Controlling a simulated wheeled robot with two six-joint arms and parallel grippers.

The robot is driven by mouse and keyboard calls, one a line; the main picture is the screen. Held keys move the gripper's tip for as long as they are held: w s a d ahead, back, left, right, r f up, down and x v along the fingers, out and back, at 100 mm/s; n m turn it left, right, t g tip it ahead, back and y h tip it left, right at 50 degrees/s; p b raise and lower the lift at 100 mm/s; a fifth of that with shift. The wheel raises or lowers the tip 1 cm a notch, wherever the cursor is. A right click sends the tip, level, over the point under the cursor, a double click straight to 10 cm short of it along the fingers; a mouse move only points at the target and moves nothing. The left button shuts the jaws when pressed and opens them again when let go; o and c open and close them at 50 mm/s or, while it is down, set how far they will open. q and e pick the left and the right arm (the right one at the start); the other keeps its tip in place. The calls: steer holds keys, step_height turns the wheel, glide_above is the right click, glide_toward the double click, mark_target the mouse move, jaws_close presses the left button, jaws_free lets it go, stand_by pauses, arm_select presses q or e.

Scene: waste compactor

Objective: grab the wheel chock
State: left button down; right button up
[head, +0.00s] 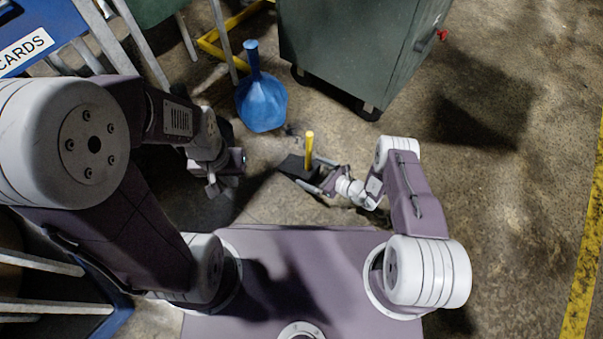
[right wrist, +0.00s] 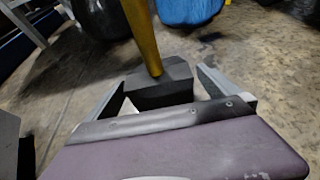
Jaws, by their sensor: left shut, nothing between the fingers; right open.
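The wheel chock is a black block (head: 292,166) with an upright yellow handle (head: 309,146), standing on the floor right of centre in the head view. My right gripper (head: 318,180) is open, low over the floor beside it. In the right wrist view the dark block (right wrist: 168,88) shows between the spread fingers, its yellow handle (right wrist: 143,38) rising beyond them. I cannot tell whether the fingers touch the block. My left gripper (head: 213,187) is shut and empty, to the left of the chock.
A blue tied bag (head: 261,102) sits on the floor behind the chock. A dark green wheeled bin (head: 345,45) stands further back. Blue and metal framework (head: 60,45) fills the left side. The floor on the right (head: 500,200) is clear up to a yellow line (head: 588,240).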

mark_target(302, 167)
steer(key=b+x, duration=0.4)
steer(key=shift+s+a+f+b, duration=0.1)
steer(key=shift+f+b, duration=0.2)
steer(key=shift+f, duration=0.1)
steer(key=shift+w+a, duration=0.25)
steer(key=shift+a, duration=0.05)
steer(key=shift+w+r, duration=0.1)
steer(key=shift+r, duration=0.15)
steer(key=c, duration=1.5)
steer(key=shift+w+a+r, duration=0.1)
steer(key=c, duration=0.5)
